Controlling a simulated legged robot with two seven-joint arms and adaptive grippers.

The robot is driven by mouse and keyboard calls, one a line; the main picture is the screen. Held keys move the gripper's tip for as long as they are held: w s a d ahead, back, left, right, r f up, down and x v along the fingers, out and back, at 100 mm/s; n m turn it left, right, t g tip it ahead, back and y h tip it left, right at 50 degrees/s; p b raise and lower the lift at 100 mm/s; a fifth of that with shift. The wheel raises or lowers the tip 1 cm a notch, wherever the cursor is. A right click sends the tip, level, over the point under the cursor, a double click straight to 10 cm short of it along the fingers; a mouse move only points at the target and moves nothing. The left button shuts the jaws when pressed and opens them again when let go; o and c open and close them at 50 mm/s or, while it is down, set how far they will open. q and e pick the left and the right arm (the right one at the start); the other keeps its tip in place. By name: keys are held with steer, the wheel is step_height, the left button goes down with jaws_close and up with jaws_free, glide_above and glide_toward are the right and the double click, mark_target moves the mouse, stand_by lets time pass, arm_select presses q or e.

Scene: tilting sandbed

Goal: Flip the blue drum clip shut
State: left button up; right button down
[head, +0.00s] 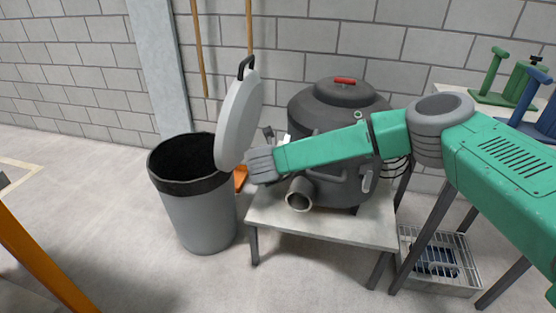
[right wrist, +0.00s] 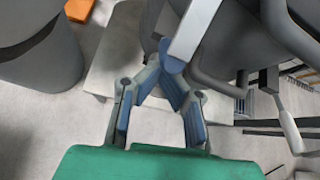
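The dark grey drum (head: 335,105) stands on a low table, with a red-handled lid on top. No blue clip shows clearly in the head view. In the right wrist view a pale bar (right wrist: 197,28) ends in a small blue tip (right wrist: 172,62), which looks like the blue clip. My right gripper (right wrist: 160,74) has its fingertips drawn together right at that tip. I cannot tell whether they touch or hold it. In the head view my right gripper (head: 260,165) is at the drum's left side, partly covered by my green arm. My left gripper is not in view.
A grey bin (head: 202,212) stands left of the table (head: 330,226). A pale round lid (head: 240,120) with a black handle stands tilted between the bin and my gripper. A short pipe (head: 299,195) juts from the drum. Wire basket (head: 440,262) is at lower right.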

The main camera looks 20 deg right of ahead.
steer(key=w+d+r+g+y+p, duration=0.1)
steer(key=p, duration=0.1)
steer(key=w+d+r+g+p, duration=0.1)
steer(key=r+p, duration=0.1)
steer(key=shift+w+d+y, duration=0.1)
steer(key=shift+d+y, duration=0.3)
steer(key=shift+w+r+p, duration=0.4)
steer(key=shift+w+p, duration=0.05)
steer(key=shift+w, duration=0.15)
steer(key=shift+w+d, duration=0.3)
steer(key=shift+d, duration=0.1)
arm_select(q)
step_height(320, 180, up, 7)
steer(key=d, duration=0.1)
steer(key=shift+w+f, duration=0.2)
arm_select(e)
steer(key=shift+w+d+r, duration=0.15)
steer(key=shift+w+d, duration=0.15)
steer(key=shift+d, duration=0.25)
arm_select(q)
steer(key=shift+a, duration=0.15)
arm_select(e)
steer(key=shift+a+r, duration=0.1)
steer(key=shift+a, duration=0.05)
